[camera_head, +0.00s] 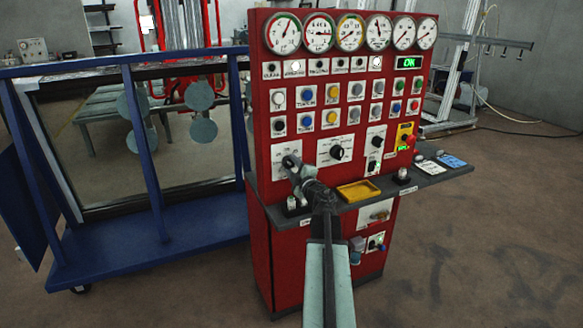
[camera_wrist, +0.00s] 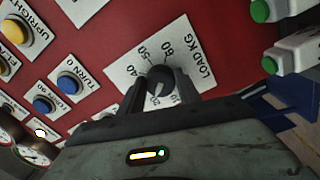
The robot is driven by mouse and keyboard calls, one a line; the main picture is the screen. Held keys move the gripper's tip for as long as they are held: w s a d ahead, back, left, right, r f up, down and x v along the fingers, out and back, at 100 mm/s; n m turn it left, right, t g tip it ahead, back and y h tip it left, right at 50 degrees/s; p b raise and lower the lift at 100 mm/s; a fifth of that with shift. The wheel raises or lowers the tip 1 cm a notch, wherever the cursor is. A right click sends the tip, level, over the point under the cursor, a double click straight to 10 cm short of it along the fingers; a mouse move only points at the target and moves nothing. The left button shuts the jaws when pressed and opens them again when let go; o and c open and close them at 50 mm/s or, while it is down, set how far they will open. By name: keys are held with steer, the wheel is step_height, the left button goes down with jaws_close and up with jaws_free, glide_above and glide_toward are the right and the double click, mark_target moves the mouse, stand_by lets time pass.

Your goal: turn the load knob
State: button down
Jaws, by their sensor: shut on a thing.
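My gripper (camera_wrist: 160,92) is shut on the knob, one finger at each side. In the head view my gripper (camera_head: 291,163) is at the white plate on the left of the red panel (camera_head: 262,120) and hides the knob there.
Another dark knob (camera_head: 337,152) sits to the right on its own plate. Rows of coloured buttons and several gauges (camera_head: 319,32) are above. A grey ledge (camera_head: 435,180) with a yellow tray (camera_head: 358,191) juts out below. A blue frame cart (camera_head: 150,255) stands close on the left.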

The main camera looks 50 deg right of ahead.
steer(key=m, duration=0.4)
steer(key=shift+a+m, duration=0.1)
steer(key=shift+m, duration=0.2)
steer(key=shift+w+m, duration=0.1)
steer(key=shift+m, duration=1.5)
steer(key=c, duration=0.8)
jaws_free()
steer(key=shift+f, duration=0.1)
steer(key=shift+c, duration=0.2)
steer(key=v, duration=0.8)
